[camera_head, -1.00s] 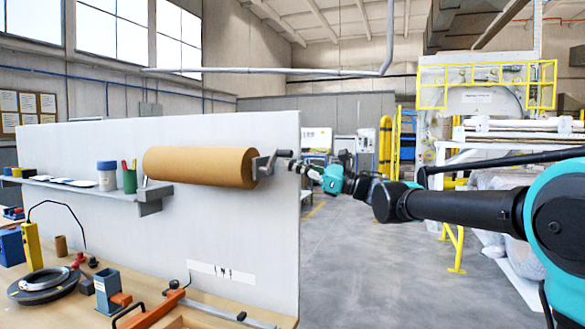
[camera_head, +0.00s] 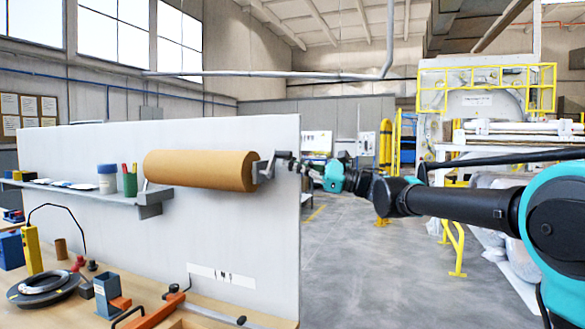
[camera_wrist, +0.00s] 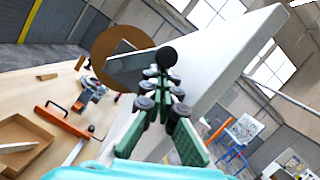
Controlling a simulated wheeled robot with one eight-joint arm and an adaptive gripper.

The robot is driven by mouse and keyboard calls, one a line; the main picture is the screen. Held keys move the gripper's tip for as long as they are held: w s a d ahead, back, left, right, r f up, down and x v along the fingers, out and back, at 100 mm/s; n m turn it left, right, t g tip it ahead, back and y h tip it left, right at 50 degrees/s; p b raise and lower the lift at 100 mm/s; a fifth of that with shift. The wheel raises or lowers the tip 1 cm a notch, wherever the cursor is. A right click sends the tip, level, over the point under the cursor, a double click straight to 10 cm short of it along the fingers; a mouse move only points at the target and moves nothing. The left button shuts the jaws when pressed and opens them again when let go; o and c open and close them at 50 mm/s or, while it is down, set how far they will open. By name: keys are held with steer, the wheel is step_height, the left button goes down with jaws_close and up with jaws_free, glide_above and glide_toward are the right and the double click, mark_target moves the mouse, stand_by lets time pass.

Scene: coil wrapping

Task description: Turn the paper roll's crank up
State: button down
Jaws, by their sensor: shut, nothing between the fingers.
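The brown paper roll (camera_head: 200,169) is mounted level on the upright white panel. Its grey crank (camera_head: 264,168) is at the roll's right end, near the panel's right edge. My gripper (camera_head: 296,165) is just right of the crank in the head view. In the wrist view, the roll's round end (camera_wrist: 112,42) is behind the crank's grey arm (camera_wrist: 130,66), and the black crank knob (camera_wrist: 166,57) is right at the tips of my gripper (camera_wrist: 163,78). The fingers are shut with nothing between them. I cannot tell whether they touch the knob.
A shelf (camera_head: 85,192) with cups (camera_head: 107,178) is left of the roll. The floor right of the panel is open.

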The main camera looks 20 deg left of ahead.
mark_target(289, 155)
steer(key=shift+s+r+n+g, duration=0.3)
steer(key=shift+s+r+n, duration=0.7)
steer(key=shift+r, duration=0.3)
steer(key=shift+s+r, duration=0.1)
steer(key=shift+s, duration=0.05)
steer(key=shift+a, duration=0.1)
